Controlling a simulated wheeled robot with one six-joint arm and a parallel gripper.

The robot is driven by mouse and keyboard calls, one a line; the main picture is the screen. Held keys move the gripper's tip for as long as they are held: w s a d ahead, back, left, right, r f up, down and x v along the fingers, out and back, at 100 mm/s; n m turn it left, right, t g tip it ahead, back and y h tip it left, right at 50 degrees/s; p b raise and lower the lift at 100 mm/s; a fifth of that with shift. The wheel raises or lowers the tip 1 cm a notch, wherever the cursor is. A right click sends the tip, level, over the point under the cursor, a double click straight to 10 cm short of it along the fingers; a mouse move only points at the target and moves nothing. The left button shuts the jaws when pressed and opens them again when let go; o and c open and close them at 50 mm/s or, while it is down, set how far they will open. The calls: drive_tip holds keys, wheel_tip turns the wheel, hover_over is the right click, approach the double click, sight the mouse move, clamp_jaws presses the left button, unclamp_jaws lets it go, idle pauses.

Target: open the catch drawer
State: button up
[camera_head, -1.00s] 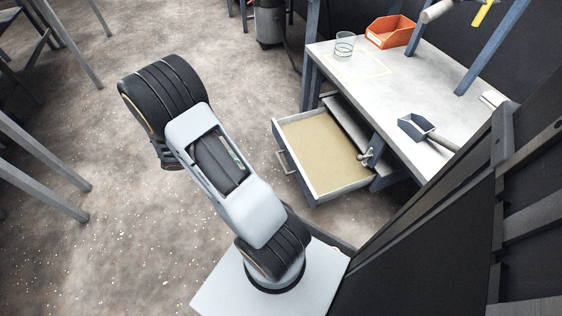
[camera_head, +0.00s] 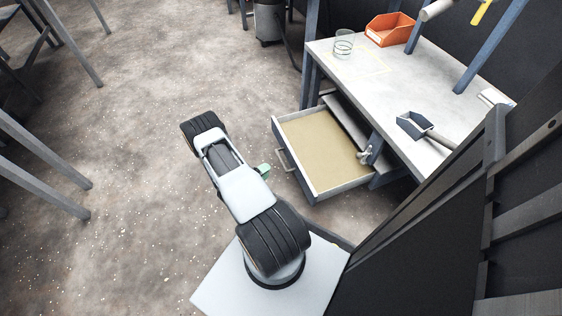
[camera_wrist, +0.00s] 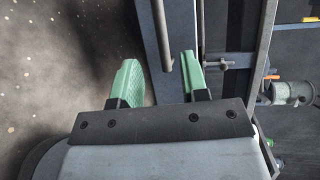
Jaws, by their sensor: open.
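The catch drawer (camera_head: 350,189) sticks out from under the bench with its sandy-coloured floor showing. Its bar handle (camera_head: 284,161) is on the front face. In the head view, a green finger of my gripper (camera_head: 264,169) shows just left of the handle, and the rest is hidden behind my arm. In the wrist view, my gripper (camera_wrist: 160,62) is open with two green fingers apart. A grey bar (camera_wrist: 163,40), which looks like the handle, lies between them in the picture. I cannot tell whether it is within their reach, and no grip shows.
The bench top (camera_head: 440,95) holds a glass (camera_head: 344,44), an orange bin (camera_head: 390,30) and a blue scoop (camera_head: 414,126). A latch-like fitting (camera_head: 367,156) is by the drawer's right side. Bench legs stand beside the drawer.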

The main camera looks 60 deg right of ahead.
sight(281, 160)
drive_tip(key=b+x, duration=0.2)
drive_tip(key=x, duration=0.8)
drive_tip(key=shift+b, duration=0.3)
drive_tip(key=shift+c, duration=0.3)
clamp_jaws()
